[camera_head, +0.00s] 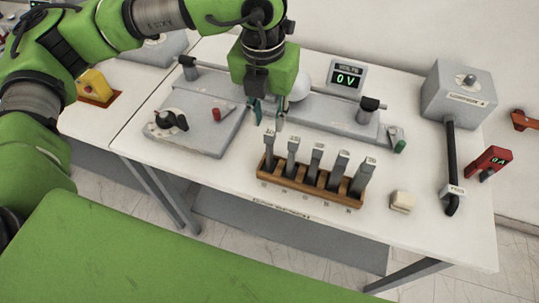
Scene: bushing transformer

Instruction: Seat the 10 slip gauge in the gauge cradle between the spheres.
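Several grey slip gauges stand upright in a wooden rack (310,186) at the front middle of the table. Their top markings are too small to read, so I cannot tell which is the 10 gauge. The leftmost gauge (268,148) and its neighbour (292,156) are at the rack's left end. My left gripper (268,112) points down just above and behind the leftmost gauge, its fingers apart with nothing visible between them. One white sphere (301,88) shows behind the gripper; the other sphere and the gauge cradle are hidden. My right gripper is out of view.
A grey panel with a black knob (172,122) lies left of the rack. A small cream block (402,202) sits beside the rack.

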